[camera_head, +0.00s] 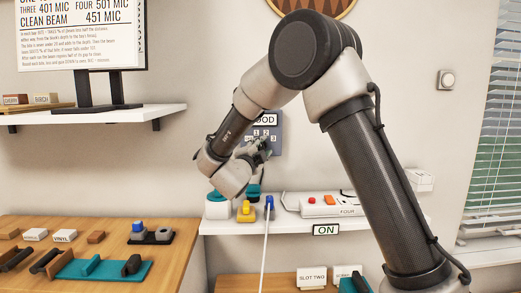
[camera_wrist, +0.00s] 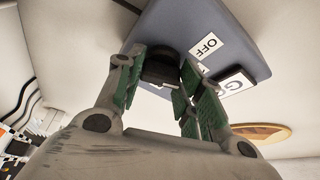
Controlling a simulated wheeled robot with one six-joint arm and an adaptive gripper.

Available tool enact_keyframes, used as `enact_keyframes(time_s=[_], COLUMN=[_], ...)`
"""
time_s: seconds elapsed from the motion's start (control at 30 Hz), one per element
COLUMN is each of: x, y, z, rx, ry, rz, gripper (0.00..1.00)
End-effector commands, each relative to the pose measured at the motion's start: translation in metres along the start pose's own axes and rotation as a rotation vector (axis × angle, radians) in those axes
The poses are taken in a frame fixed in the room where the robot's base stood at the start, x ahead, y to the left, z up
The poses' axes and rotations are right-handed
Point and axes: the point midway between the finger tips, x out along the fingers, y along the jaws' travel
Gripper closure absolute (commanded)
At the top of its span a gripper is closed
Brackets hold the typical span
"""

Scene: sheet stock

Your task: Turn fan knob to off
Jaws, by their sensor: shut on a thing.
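The fan knob (camera_wrist: 160,70) is a black round knob on a blue-grey wall panel (camera_wrist: 185,25). In the wrist view it sits between the green-padded fingers of my gripper (camera_wrist: 160,80), which is shut on it. A white OFF label (camera_wrist: 207,46) is beside the knob, and a second white label is partly cut by a finger. In the head view the panel (camera_head: 275,140) shows a sign ending in "OOD" and the numbers 1, 2 and 3. My gripper (camera_head: 262,150) is at the panel's lower left and hides the knob there. The knob's pointer direction cannot be made out.
Below the panel, a white shelf (camera_head: 290,226) carries a yellow block (camera_head: 246,211), a blue-topped item (camera_head: 269,203) and a white box with a red button (camera_head: 312,200). A wooden bench (camera_head: 185,240) with parts is at lower left. A display shelf (camera_head: 100,116) is at upper left.

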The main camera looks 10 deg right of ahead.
Motion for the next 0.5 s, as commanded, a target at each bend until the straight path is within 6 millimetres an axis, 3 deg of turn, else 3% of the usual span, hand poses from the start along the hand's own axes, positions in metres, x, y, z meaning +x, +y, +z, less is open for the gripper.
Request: enact_keyframes(time_s=[0.5], x=[-0.0003], y=[0.0032], z=[0.0001], rx=[-0.266], ry=[-0.001], rz=[-0.107], gripper=[0.87])
